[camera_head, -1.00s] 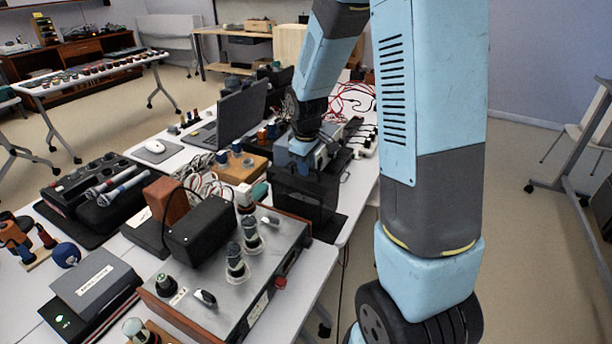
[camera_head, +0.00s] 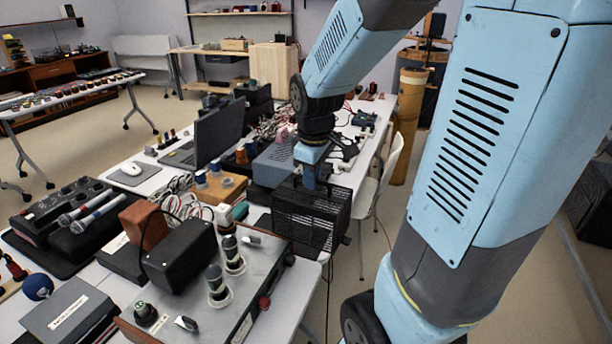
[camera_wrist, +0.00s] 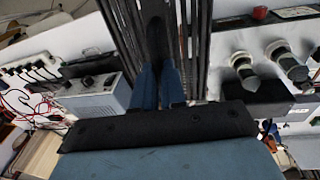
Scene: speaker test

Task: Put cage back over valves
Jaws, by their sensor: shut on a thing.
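The cage (camera_head: 318,217) is a black mesh box in the head view, at the table's right edge, behind and right of the amplifier (camera_head: 262,275). My gripper (camera_head: 311,184) is shut on the top of the cage from above. In the wrist view, my blue fingers (camera_wrist: 159,84) meet between the dark bars of the cage (camera_wrist: 196,45). The amplifier's valves (camera_head: 232,254) stand upright and uncovered on its grey top, apart from the cage. They also show at the right of the wrist view (camera_wrist: 285,62). I cannot tell whether the cage touches the table.
A black transformer box (camera_head: 181,254) stands left of the valves. A laptop (camera_head: 212,133) stands farther back. A white chair (camera_head: 380,185) is right of the table.

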